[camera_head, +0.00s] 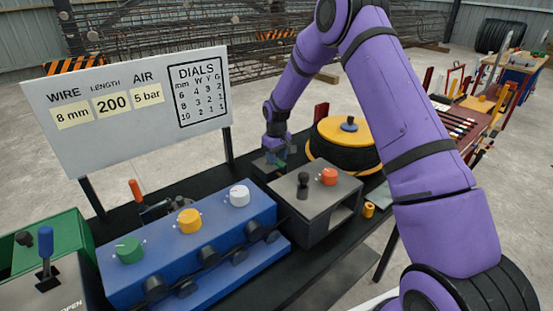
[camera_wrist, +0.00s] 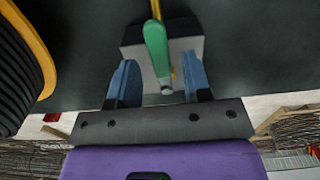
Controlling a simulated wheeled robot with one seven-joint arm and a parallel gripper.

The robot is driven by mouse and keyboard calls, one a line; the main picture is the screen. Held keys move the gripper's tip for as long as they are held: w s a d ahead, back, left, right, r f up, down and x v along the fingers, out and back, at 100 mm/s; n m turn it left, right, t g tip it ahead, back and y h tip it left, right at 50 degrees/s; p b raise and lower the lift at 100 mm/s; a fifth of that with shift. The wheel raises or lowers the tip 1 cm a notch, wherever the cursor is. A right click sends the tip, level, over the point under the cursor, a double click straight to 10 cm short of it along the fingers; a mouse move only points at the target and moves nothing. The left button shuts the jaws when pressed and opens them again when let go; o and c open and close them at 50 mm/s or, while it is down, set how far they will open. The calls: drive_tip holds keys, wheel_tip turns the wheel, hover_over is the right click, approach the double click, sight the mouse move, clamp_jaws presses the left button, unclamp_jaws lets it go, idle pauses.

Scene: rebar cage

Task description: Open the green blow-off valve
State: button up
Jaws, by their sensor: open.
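The green blow-off valve handle (camera_wrist: 157,45) shows in the wrist view, lying over a grey block (camera_wrist: 134,38) with a yellow part behind it. My gripper (camera_wrist: 160,75) is open, with one blue finger on each side of the green handle and a gap to both. In the head view my gripper (camera_head: 272,158) is low at the back of the bench, and a small bit of the green handle (camera_head: 281,164) shows beside it. The rest of the valve is hidden by my gripper there.
A black wire coil with a yellow top (camera_head: 347,130) stands close right of my gripper. A grey box (camera_head: 318,204) with a black lever and red knob stands in front. A blue panel (camera_head: 195,248) with three dials and a white sign (camera_head: 130,105) are to the left.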

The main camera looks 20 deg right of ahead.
sight(277, 162)
wheel_tip(277, 162, up, 10)
idle(0.4)
idle(0.3)
drive_tip(key=s+r+m+t, duration=0.2)
drive_tip(key=s+r+t, duration=0.1)
drive_tip(key=s+r, duration=1.9)
drive_tip(key=s+r+m+t, duration=0.1)
drive_tip(key=s+r+t, duration=0.1)
drive_tip(key=s, duration=2.2)
drive_tip(key=shift+d+r+m, duration=0.15)
drive_tip(key=shift+r+m, duration=0.25)
drive_tip(key=shift+r, duration=0.2)
